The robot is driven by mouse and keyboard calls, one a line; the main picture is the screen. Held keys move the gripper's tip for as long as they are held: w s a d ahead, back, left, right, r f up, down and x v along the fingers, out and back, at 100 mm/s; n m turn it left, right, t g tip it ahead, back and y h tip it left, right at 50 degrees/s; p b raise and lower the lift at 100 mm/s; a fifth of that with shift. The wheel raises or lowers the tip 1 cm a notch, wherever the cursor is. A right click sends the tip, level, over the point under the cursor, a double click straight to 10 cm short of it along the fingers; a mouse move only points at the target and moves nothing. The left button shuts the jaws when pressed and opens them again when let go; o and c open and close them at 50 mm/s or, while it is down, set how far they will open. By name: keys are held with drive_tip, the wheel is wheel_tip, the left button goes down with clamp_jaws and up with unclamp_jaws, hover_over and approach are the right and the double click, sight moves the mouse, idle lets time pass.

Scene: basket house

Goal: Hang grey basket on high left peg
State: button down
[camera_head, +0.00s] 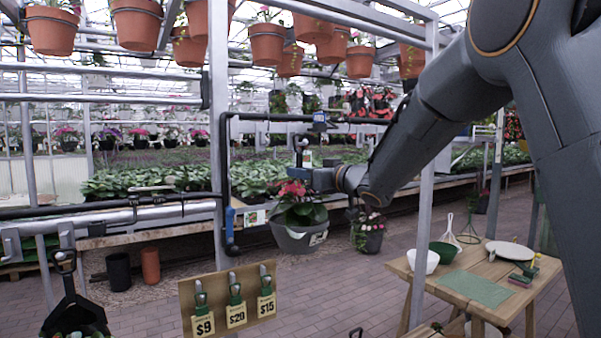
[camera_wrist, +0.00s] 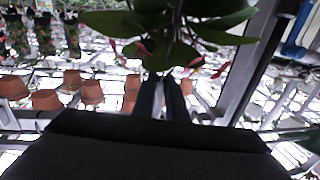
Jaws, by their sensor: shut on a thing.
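The grey basket (camera_head: 300,238) holds a leafy plant with red-pink flowers and hangs tilted below my gripper (camera_head: 312,180), right of the metal post. My gripper is shut on its hanger (camera_head: 301,150), whose upper end stands above the jaws. In the wrist view my gripper's fingers (camera_wrist: 162,98) are close together below the plant's leaves (camera_wrist: 170,22); the basket's bowl is not seen there. A rail with dark hooks (camera_head: 133,203) runs left of the post. I cannot tell which fitting is the high left peg.
A metal post (camera_head: 219,130) with a black pipe (camera_head: 226,175) stands just left of the basket. Terracotta pots (camera_head: 268,45) hang overhead. A wooden table (camera_head: 450,300) is at right.

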idle(0.4)
drive_tip(key=shift+f+b, duration=0.3)
drive_tip(key=shift+f, duration=0.2)
idle(0.4)
